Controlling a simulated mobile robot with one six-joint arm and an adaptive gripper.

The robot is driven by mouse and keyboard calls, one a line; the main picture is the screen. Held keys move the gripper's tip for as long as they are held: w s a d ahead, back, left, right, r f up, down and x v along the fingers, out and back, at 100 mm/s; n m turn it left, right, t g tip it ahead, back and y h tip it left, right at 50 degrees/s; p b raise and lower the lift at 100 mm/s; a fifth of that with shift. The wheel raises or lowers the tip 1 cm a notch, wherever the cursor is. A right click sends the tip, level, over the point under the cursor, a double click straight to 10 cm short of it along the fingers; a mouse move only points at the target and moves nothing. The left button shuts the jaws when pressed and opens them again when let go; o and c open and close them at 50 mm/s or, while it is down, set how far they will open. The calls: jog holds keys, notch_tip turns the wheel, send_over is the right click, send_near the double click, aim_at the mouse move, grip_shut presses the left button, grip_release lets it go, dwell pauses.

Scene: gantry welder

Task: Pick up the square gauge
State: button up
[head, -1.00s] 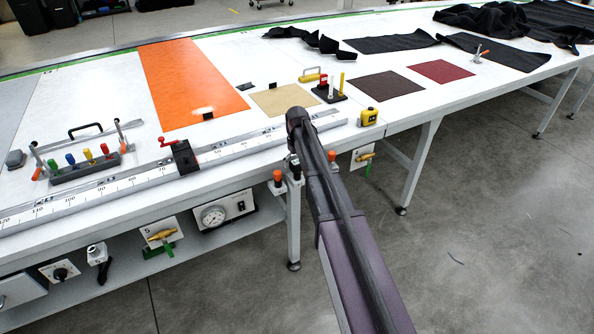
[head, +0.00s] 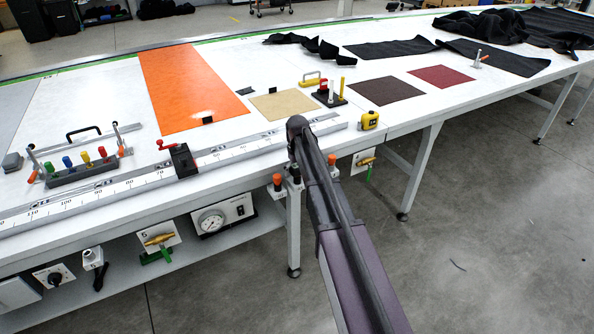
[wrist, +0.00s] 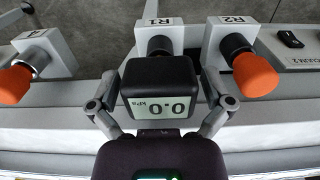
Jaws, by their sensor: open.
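The square gauge (wrist: 160,84) is a dark, rounded box with a pale display reading 0.0 kPa, upside down in the wrist view. It sits in front of a grey fitting on the block marked R1 (wrist: 150,27). My gripper (wrist: 158,97) is open, with one grey finger on each side of the gauge. I cannot tell whether the fingers touch it. In the head view my arm hides the gauge and the gripper at the table's front edge.
Orange-capped fittings flank the gauge: one on the R2 block (wrist: 255,74) close to its right, one (wrist: 14,83) further left. The white table (head: 110,150) holds a long ruler rail (head: 105,190), coloured sheets and a yellow tape measure (head: 370,119).

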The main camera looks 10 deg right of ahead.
jog(key=c, duration=1.1)
jog(key=shift+r, duration=0.15)
notch_tip(320, 180, up, 4)
jog(key=p, duration=0.3)
jog(key=shift+f+p, duration=0.25)
jog(key=shift+p, duration=0.15)
jog(key=s, duration=1)
jog(key=s+a+r+p, duration=0.1)
jog(key=s, duration=0.5)
jog(key=shift+r, duration=0.1)
jog(key=shift+s, duration=0.1)
